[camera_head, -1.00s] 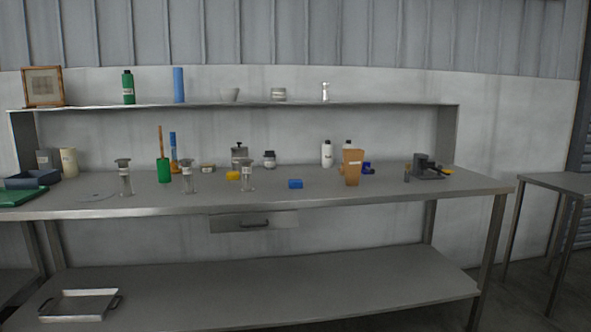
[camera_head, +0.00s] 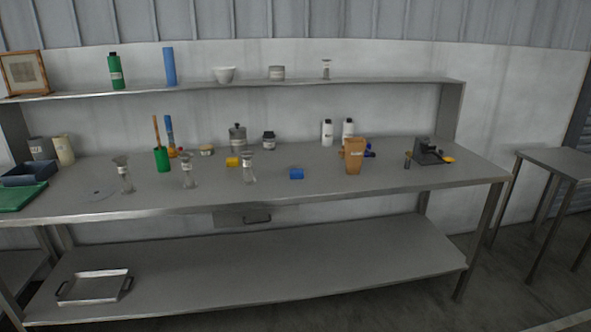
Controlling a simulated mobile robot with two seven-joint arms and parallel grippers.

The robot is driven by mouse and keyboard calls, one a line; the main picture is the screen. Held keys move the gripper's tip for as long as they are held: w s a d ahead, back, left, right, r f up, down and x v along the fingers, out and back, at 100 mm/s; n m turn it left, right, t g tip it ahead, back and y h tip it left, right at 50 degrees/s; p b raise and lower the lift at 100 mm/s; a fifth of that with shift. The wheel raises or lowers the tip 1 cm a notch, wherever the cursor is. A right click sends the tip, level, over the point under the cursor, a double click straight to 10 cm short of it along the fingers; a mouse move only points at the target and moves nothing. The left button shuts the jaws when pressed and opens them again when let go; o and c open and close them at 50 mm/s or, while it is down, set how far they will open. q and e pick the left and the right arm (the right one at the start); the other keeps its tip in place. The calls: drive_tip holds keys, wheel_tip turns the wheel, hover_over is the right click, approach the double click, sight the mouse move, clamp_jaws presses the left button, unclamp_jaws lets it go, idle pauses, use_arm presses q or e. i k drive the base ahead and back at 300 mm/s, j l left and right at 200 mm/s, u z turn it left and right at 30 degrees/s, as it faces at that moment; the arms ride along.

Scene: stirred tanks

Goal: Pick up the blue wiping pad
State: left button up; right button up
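Neither of my grippers shows in the head view.
A black device (camera_head: 428,152) sits at the right. A raised shelf (camera_head: 300,85) runs behind. A tray (camera_head: 95,287) lies on the lower shelf.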

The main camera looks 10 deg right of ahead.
sight(294, 174)
drive_tip(key=i+j, duration=0.1)
drive_tip(key=i, duration=0.3)
drive_tip(key=i+j+z, duration=0.1)
drive_tip(key=i, duration=0.35)
drive_tip(key=i+j, duration=0.2)
drive_tip(key=i, duration=0.2)
